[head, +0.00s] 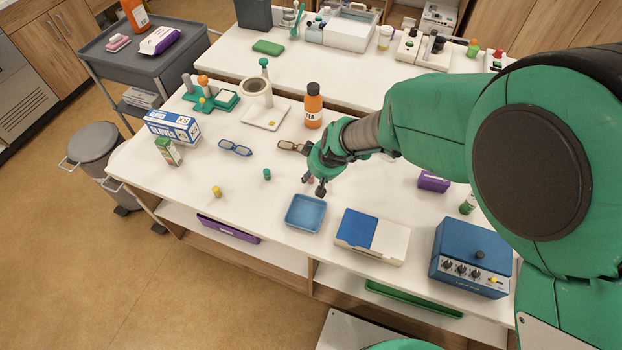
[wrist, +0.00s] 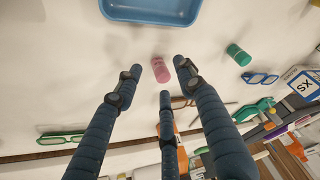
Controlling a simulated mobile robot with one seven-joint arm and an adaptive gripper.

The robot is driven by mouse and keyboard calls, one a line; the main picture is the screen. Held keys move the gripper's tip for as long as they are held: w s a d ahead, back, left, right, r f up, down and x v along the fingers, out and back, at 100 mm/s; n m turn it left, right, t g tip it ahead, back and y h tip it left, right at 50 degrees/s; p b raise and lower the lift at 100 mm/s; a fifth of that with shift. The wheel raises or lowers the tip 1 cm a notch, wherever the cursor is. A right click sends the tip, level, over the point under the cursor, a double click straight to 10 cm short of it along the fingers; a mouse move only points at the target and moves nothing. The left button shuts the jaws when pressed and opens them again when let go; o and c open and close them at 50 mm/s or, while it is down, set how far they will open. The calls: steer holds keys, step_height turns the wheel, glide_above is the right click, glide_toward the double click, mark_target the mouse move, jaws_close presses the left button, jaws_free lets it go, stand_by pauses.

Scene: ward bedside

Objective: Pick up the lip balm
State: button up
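A small pink cylinder (wrist: 159,70), which looks like the lip balm, lies on the white table in the wrist view. In the head view only a bit of pink (head: 311,180) shows between the fingers; the rest is hidden by my gripper (head: 313,187). My gripper (wrist: 160,77) has its three dark fingers spread open and is empty. The pink cylinder appears between and beyond the fingertips, with no clear contact. The exact height of my gripper above it is hard to tell.
A blue tray (head: 305,226) is close in front of my gripper. A green cylinder (head: 267,174) and a yellow one (head: 216,191) stand to the left. Brown glasses (head: 290,146) and an orange bottle (head: 313,108) are behind. A blue-and-white box (head: 372,236) is front right.

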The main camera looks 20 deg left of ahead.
mark_target(311, 178)
steer(key=shift+x, duration=1.45)
steer(key=c, duration=0.8)
